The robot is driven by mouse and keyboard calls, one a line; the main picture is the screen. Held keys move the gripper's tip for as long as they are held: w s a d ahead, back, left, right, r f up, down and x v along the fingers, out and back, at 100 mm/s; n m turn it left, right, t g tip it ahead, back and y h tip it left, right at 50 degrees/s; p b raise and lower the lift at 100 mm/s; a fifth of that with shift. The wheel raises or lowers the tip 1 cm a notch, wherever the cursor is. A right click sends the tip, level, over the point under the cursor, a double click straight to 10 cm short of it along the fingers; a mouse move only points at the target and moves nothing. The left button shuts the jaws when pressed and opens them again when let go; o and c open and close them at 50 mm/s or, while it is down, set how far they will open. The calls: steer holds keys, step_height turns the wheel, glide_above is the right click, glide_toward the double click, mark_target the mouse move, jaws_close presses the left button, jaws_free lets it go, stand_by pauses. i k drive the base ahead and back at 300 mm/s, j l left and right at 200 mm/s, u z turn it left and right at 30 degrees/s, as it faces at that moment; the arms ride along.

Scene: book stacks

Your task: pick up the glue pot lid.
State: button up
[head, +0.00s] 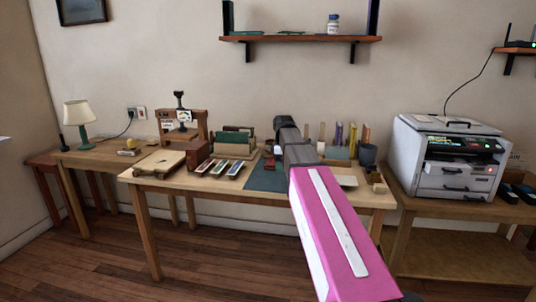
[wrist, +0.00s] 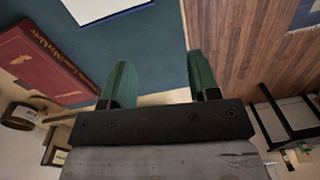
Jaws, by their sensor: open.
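I cannot pick out the glue pot lid for certain in either view. In the head view a dark pot (head: 367,155) stands near the right end of the middle table; whether it is the glue pot is unclear. My gripper (wrist: 160,82) is open in the wrist view, its two green fingers apart with nothing between them. It is above a blue-green mat (wrist: 155,45) by the table edge. In the head view my arm hides the gripper and part of the mat (head: 262,180).
A red book (wrist: 45,65) lies left of the fingers in the wrist view, with a dark round object (wrist: 20,115) below it. Wooden floor (wrist: 235,40) shows on the right. In the head view, colour trays (head: 220,168) lie left of the mat and a printer (head: 448,155) stands right.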

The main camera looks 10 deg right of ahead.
mark_target(266, 155)
steer(key=i, duration=1.25)
